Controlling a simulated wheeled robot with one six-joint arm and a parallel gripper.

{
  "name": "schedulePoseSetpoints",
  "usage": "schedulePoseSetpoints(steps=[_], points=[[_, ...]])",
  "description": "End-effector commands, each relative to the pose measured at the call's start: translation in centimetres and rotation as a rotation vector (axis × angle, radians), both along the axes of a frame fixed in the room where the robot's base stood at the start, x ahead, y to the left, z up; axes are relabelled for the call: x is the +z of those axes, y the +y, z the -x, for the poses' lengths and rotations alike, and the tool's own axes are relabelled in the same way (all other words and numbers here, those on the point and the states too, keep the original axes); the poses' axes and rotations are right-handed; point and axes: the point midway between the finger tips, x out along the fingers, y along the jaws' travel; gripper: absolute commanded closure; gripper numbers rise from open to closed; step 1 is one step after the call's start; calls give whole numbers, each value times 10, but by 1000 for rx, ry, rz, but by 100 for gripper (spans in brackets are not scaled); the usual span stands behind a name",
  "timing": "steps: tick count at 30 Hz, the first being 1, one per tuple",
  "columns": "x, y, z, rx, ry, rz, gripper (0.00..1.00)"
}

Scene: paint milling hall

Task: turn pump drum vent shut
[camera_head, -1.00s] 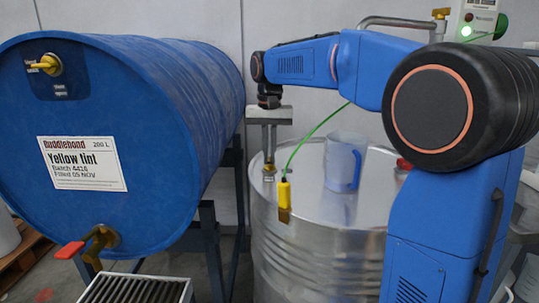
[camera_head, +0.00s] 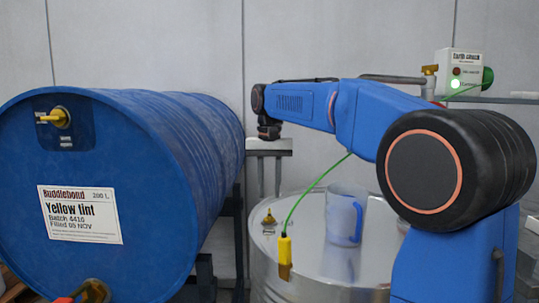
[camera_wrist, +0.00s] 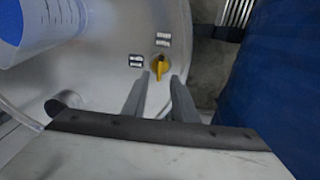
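The pump drum vent is a small yellow-handled tap (camera_head: 268,219) on top of the silver drum (camera_head: 300,293). It also shows in the wrist view (camera_wrist: 161,66). There its handle lies roughly up-down, the narrow end towards my fingers. One small label sits above it and one to its left; I cannot read either. My gripper (camera_head: 269,193) points down above the vent, its fingers apart. In the wrist view my gripper (camera_wrist: 160,80) has an empty gap between the fingertips, just below the vent handle. The fingers appear clear of the vent.
A translucent jug with a blue handle (camera_head: 345,225) and a yellow clamp (camera_head: 285,255) on a green cable are on the silver drum. The blue Yellow tint drum (camera_head: 130,170), with its own yellow vent, lies close on the left. A cable box (camera_head: 460,70) is behind.

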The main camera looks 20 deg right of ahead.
Motion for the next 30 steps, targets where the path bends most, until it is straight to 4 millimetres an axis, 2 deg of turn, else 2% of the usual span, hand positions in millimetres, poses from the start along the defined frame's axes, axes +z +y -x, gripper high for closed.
schedulePoseSetpoints(steps=[9,15,21,30], points=[[65,0,-1,0,-2,0,74],[97,0,-1,0,-2,0,74],[113,0,0,0,-1,0,74],[116,0,0,0,0,0,74]])
